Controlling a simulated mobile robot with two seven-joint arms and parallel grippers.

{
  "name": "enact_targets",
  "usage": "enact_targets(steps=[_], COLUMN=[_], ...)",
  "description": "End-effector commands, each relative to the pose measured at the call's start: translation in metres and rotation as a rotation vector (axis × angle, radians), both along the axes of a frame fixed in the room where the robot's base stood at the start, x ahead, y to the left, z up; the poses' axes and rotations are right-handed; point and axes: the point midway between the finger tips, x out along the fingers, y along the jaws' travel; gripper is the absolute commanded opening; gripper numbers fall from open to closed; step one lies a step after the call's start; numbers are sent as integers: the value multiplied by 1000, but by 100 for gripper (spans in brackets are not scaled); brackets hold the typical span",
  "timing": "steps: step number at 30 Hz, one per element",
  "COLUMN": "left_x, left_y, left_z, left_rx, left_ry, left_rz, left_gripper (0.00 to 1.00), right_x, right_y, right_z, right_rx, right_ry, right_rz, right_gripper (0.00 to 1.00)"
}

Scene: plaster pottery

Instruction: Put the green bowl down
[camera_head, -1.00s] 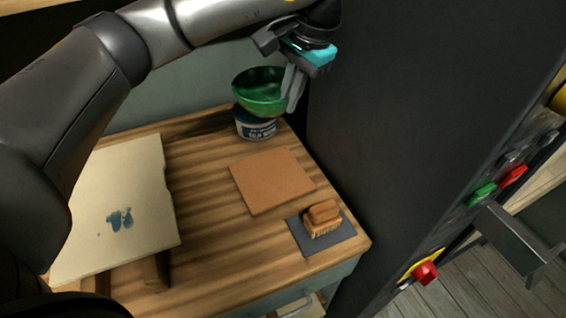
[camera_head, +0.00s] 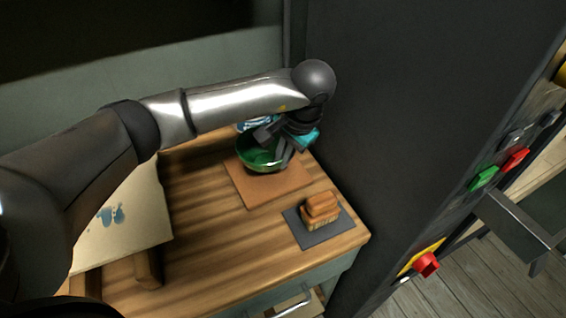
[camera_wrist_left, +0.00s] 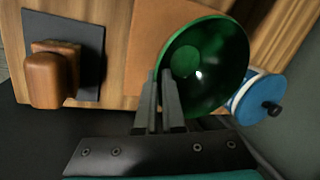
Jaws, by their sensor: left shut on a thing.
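The green bowl (camera_head: 258,158) is upright over the brown square board (camera_head: 277,190) on the wooden bench. I cannot tell whether its base touches the board. My left gripper (camera_head: 287,152) is shut on the bowl's right rim. In the left wrist view the gripper's fingers (camera_wrist_left: 159,100) pinch the near edge of the bowl (camera_wrist_left: 205,62), which is empty. The brown board (camera_wrist_left: 150,38) shows beside and beneath it there. My right gripper is not in view.
A blue-lidded tub (camera_wrist_left: 262,98) stands close beside the bowl. A pale stained board (camera_head: 125,215) lies at left. A dark panel (camera_head: 400,120) rises right of the bench.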

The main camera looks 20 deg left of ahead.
Motion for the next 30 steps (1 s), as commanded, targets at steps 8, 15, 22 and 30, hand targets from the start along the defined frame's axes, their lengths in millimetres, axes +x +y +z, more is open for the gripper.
enact_targets(steps=[8,15,22,30], left_x=[0,0,0,0], left_y=[0,0,0,0], left_z=[-18,-21,-21,-20], left_rx=[0,0,0,0], left_ry=[-2,-1,-1,0], left_rz=[0,0,0,0], left_gripper=[0,8,34,36], right_x=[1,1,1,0], right_y=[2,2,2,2], right_z=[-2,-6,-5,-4], right_rx=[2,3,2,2], right_ry=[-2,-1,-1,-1], right_rz=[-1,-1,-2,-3], right_gripper=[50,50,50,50])
